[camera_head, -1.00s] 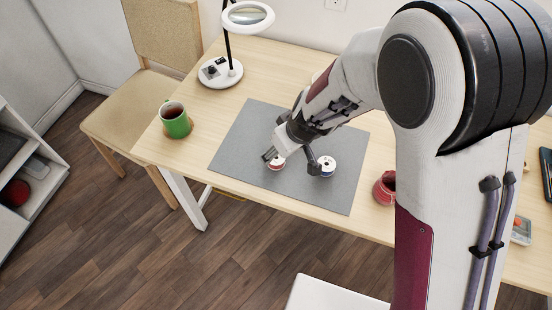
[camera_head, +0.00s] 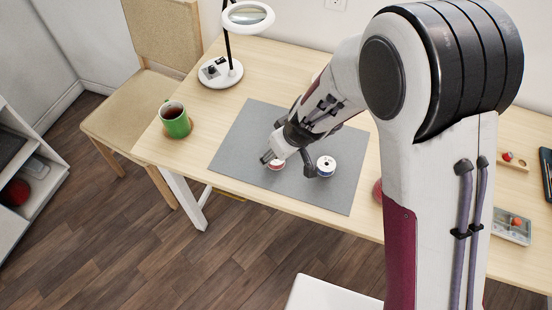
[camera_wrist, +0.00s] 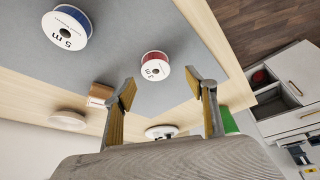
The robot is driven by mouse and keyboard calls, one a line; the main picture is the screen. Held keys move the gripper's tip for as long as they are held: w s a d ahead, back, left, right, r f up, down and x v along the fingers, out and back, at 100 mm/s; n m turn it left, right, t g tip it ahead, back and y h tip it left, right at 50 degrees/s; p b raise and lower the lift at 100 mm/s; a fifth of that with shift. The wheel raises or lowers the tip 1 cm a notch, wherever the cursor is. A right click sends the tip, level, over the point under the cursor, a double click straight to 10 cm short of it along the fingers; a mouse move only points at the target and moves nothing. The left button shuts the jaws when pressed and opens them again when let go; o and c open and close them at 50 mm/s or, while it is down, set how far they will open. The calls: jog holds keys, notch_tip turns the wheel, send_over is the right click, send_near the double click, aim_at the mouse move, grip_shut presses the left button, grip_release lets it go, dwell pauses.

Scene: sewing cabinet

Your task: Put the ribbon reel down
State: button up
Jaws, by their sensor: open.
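A red ribbon reel (camera_wrist: 155,67) with a white face stands on the grey mat (camera_head: 240,145). In the head view the red reel (camera_head: 276,166) shows only partly, beside my fingertips. A blue ribbon reel (camera_head: 326,165) stands on the mat to its right; it also shows in the wrist view (camera_wrist: 67,28). My gripper (camera_head: 285,160) is open. In the wrist view its fingers (camera_wrist: 165,95) are spread wide with nothing between the tips, and the red reel lies beyond them, apart from both.
A magnifier lamp (camera_head: 222,70) stands behind the mat. A red object (camera_head: 377,191) sits right of the mat, mostly hidden by my arm. A clear box (camera_head: 512,230) lies at the right. The mat's left part is bare.

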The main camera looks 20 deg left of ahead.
jog(key=shift+f, duration=0.15)
jog(key=shift+w+d+x, duration=0.1)
jog(key=shift+w+x, duration=0.05)
jog(key=shift+x, duration=0.6)
jog(key=shift+w+d+x, duration=0.1)
jog(key=shift+w+x, duration=0.05)
jog(key=shift+x, duration=1.55)
jog(key=c, duration=1.1)
jog(key=shift+r, duration=0.25)
jog(key=shift+c, duration=0.2)
notch_tip(320, 180, up, 10)
jog(key=shift+f, duration=0.25)
